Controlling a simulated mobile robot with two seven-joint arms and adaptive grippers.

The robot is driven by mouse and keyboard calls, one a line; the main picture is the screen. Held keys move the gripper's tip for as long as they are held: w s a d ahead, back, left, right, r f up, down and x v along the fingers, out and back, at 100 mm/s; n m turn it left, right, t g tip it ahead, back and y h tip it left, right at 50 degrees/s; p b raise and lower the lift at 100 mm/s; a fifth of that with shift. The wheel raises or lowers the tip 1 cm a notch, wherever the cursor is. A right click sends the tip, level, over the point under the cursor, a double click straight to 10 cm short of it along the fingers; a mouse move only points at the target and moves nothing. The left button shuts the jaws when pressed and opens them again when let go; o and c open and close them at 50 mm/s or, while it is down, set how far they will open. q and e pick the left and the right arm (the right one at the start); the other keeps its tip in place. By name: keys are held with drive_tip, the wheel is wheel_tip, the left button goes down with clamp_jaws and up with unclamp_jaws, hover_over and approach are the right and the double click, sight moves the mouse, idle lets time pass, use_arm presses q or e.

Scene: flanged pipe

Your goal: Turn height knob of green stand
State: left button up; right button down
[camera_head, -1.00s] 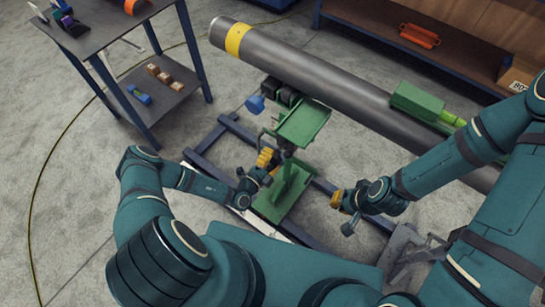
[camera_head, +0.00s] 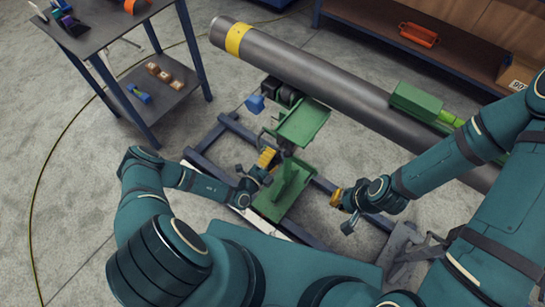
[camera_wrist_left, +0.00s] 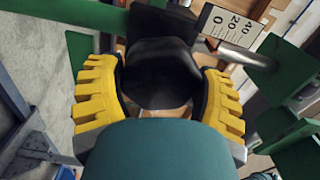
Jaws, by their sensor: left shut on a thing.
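The green stand has a flat top plate (camera_head: 303,122) and a base (camera_head: 283,200), and it stands beside the big grey pipe. Its black height knob (camera_wrist_left: 160,75) fills the middle of the left wrist view. My left gripper (camera_wrist_left: 160,92) has its yellow fingers on both sides of the knob and is shut on it. In the head view my left gripper (camera_head: 267,158) is at the left side of the stand's post, and the knob is hard to make out there. My right gripper (camera_head: 336,198) is right of the stand, apart from it; its fingers are too small to judge.
The grey pipe (camera_head: 330,80) with a yellow band runs diagonally behind the stand. A white scale (camera_wrist_left: 230,28) marked 0, 20, 40 is beside the knob. Blue frame rails (camera_head: 228,130) surround the base. A dark side table (camera_head: 100,25) stands left; open floor lies between.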

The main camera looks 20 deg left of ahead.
use_arm(q)
drive_tip(key=shift+s+d, duration=0.1)
drive_tip(key=shift+d, duration=0.1)
idle(0.5)
drive_tip(key=o, duration=1.1)
drive_tip(key=shift+o, duration=0.2)
drive_tip(key=shift+a, duration=0.1)
drive_tip(key=v, duration=1.2)
drive_tip(key=shift+r, duration=0.1)
